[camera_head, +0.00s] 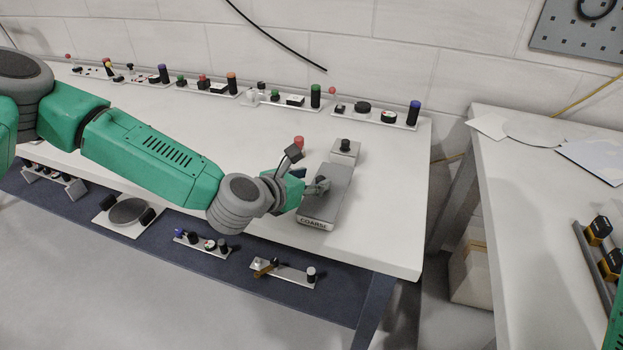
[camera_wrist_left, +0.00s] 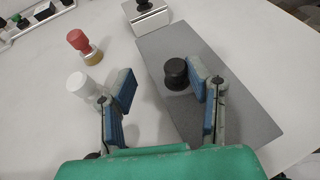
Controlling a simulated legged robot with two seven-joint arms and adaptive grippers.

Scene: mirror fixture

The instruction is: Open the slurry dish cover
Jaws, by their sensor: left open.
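A flat grey cover (camera_head: 337,196) marked COARSE lies near the right end of the white table. In the left wrist view, the grey cover (camera_wrist_left: 245,125) has a round black knob (camera_wrist_left: 177,73). My left gripper (camera_head: 306,169) is over the cover's left side and hides the knob in the head view. In the left wrist view, my left gripper (camera_wrist_left: 158,86) is open, with the knob between the lines of its fingers, closer to the right one. I cannot tell whether that finger touches it. My right gripper is not in view.
Several control strips (camera_head: 285,101) line the table's back. The table right of the cover is clear.

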